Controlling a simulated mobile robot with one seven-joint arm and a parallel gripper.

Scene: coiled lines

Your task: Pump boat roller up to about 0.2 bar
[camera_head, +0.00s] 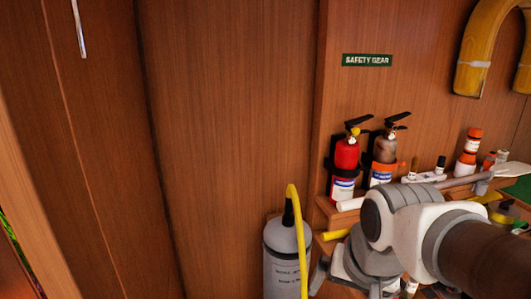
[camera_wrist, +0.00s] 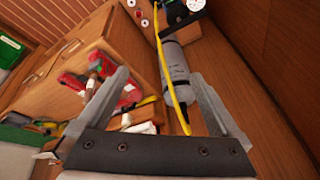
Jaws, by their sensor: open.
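A grey cylinder (camera_head: 282,262) with printed text and a black top stands at the bottom centre of the head view. A yellow hose (camera_head: 299,235) arches over its top and runs down its right side. In the wrist view the grey cylinder (camera_wrist: 176,66) and yellow hose (camera_wrist: 166,72) lie beyond my gripper (camera_wrist: 158,74), whose fingers are apart with nothing between them. A round gauge (camera_wrist: 195,5) shows at the top edge, partly cut off. I cannot make out a boat roller in either view.
Red (camera_head: 345,163) and darker (camera_head: 383,160) extinguishers stand on a shelf under a "SAFETY GEAR" sign (camera_head: 367,60). Small bottles (camera_head: 468,150) crowd the shelf to their right. A yellow horseshoe-shaped float (camera_head: 475,60) hangs at the upper right. Wooden panels fill the left.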

